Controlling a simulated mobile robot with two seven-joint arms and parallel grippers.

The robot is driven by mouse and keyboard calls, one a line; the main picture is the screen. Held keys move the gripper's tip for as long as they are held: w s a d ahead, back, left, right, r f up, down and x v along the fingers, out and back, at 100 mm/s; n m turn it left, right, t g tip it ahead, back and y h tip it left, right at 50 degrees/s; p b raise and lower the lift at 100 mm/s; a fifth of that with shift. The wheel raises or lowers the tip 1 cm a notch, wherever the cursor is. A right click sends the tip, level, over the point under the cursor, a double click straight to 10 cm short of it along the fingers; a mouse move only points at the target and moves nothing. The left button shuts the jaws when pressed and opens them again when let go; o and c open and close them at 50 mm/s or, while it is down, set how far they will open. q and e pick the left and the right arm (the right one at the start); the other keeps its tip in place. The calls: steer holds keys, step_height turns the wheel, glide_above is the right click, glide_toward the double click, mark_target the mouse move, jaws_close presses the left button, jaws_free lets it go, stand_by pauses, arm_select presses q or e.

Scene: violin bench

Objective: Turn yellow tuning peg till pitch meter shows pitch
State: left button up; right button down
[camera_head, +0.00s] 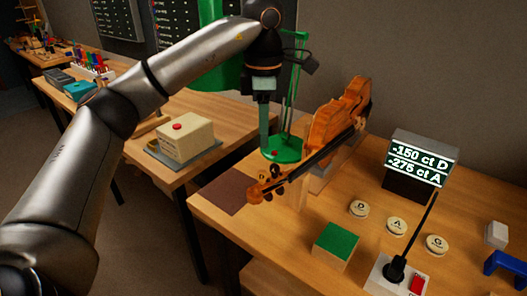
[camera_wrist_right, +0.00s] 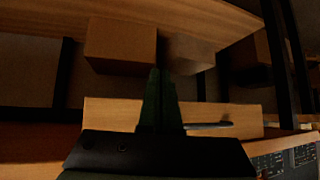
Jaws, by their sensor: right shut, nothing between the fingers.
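The violin (camera_head: 338,120) lies tilted on a wooden support, its scroll end (camera_head: 257,191) toward the front left. Small dark pegs (camera_head: 278,190) show near the scroll; I cannot make out a yellow one. The pitch meter (camera_head: 422,166) reads -150 ct D and -275 ct A. My left gripper (camera_head: 264,148) points down, above and behind the pegboard end in the picture; whether its fingers are apart cannot be seen. My right gripper (camera_wrist_right: 160,100) shows only in the right wrist view, shut and empty, away from the violin.
A green stand (camera_head: 283,150) is behind the scroll. Round D, A and G buttons (camera_head: 397,227), a green-topped block (camera_head: 336,241) and a metronome-like device with a dark rod (camera_head: 395,270) stand in front. A box with a red button (camera_head: 186,138) sits on the left table. Wooden boxes (camera_wrist_right: 120,45) show by the right wrist.

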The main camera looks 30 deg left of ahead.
arm_select(q)
steer(key=shift+r+p, duration=0.4)
steer(key=shift+r, duration=1.45)
